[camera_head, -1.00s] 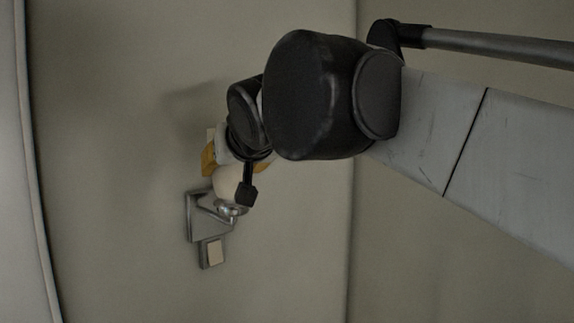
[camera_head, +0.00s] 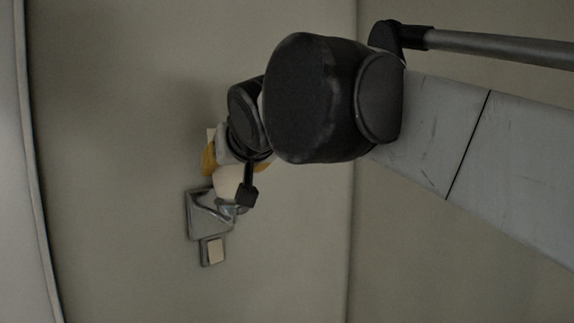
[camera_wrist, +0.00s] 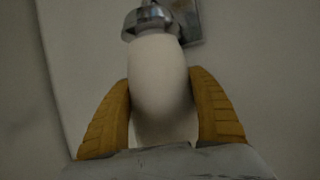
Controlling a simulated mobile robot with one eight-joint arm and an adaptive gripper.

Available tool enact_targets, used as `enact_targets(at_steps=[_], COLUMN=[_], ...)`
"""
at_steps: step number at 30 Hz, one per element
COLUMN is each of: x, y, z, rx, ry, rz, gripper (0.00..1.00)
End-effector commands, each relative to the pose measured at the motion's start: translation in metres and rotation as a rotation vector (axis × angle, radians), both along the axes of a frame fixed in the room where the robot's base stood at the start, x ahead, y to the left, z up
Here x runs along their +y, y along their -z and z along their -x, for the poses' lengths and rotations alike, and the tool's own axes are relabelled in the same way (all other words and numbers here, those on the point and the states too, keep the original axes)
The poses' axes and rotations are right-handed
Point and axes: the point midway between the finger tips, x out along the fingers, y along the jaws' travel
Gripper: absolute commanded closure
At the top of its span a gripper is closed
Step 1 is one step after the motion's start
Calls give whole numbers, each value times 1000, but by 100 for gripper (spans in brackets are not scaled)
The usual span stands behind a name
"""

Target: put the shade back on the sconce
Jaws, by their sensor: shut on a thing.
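The pale, rounded shade (camera_wrist: 160,58) is in my gripper (camera_wrist: 160,88), which is shut on it with one yellow finger on each side. In the head view the shade (camera_head: 227,181) shows just above the sconce (camera_head: 203,217), a metal plate and arm on the wall. In the wrist view the shade's far end overlaps the sconce's metal cup (camera_wrist: 143,17). I cannot tell whether the shade sits in the cup or only touches it. In the head view my wrist hides part of the fingers and the cup.
A small plate with a pale switch (camera_head: 214,251) is on the wall just below the sconce. The wall around is bare, with a vertical corner edge to the right.

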Motion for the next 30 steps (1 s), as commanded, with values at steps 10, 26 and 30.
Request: enact_targets(at_steps=[10,26,30], x=[0,0,0], y=[5,11,10], z=[0,0,0], rx=[0,0,0], ry=[0,0,0], rz=[0,0,0], gripper=[52,52,8])
